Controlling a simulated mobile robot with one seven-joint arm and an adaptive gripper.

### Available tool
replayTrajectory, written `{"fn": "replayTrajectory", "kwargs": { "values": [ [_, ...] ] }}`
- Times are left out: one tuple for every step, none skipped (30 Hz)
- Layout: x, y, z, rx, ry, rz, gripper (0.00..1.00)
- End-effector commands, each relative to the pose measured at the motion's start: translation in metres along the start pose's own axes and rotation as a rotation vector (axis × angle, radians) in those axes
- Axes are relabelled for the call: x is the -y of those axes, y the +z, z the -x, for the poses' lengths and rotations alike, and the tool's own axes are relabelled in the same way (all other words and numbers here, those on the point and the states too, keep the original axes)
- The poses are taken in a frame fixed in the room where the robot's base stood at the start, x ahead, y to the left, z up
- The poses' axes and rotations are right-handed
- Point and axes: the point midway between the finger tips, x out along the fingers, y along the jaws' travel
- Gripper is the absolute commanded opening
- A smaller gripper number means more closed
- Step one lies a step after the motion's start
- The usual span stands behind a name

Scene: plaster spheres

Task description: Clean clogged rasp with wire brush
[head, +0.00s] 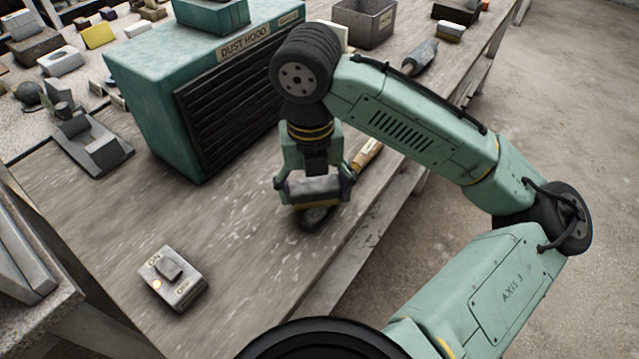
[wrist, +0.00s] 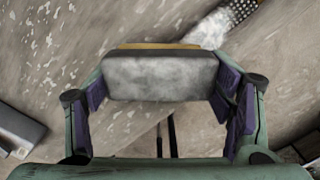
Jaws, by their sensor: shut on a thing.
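My gripper (head: 314,188) is shut on a grey block with a wood-coloured strip along one edge, which looks like the wire brush (head: 318,184). In the wrist view the brush (wrist: 160,76) sits between the purple finger pads, its grey face toward the camera. The rasp's wooden handle (head: 369,152) shows behind and right of my gripper. In the wrist view the rasp (wrist: 236,13) shows at the top right, with a dark dotted surface and a whitish part. The brush appears apart from it there. A dark patch lies below the brush in the head view; I cannot tell what it is.
A teal dust hood (head: 150,90) stands behind left on the worn bench (head: 90,215). A switch box (head: 172,280) marked ON sits at the front left. A grey bin (head: 364,22) and another handled tool (head: 420,57) lie farther back. The bench edge is right of my gripper.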

Motion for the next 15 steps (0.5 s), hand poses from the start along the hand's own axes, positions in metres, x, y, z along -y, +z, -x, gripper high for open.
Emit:
{"fn": "replayTrajectory", "kwargs": {
  "values": [
    [0.0,0.0,-0.001,0.0,0.0,0.0,0.52],
    [0.0,0.0,-0.001,0.0,0.0,-0.001,0.52],
    [0.0,0.0,-0.001,0.0,0.0,-0.001,0.52],
    [0.001,0.0,-0.001,0.0,0.0,-0.001,0.52],
    [0.001,0.0,-0.001,0.0,0.0,-0.001,0.52],
    [0.003,0.0,-0.001,0.0,0.0,-0.001,0.52],
    [0.004,0.0,-0.001,0.0,0.0,-0.002,0.52],
    [0.005,0.0,0.0,0.0,0.0,-0.002,0.52],
    [0.008,0.0,0.0,-0.001,0.0,-0.004,0.52],
    [0.01,0.0,0.0,0.0,0.0,-0.004,0.52],
    [0.012,0.0,0.0,0.0,0.0,-0.004,0.52],
    [0.015,0.0,0.001,-0.001,0.0,-0.003,0.52],
    [0.017,0.0,0.001,0.0,0.0,-0.004,0.52],
    [0.019,0.0,0.001,0.0,0.0,-0.004,0.52],
    [0.021,0.0,0.001,-0.001,0.0,-0.003,0.52]
  ]
}}
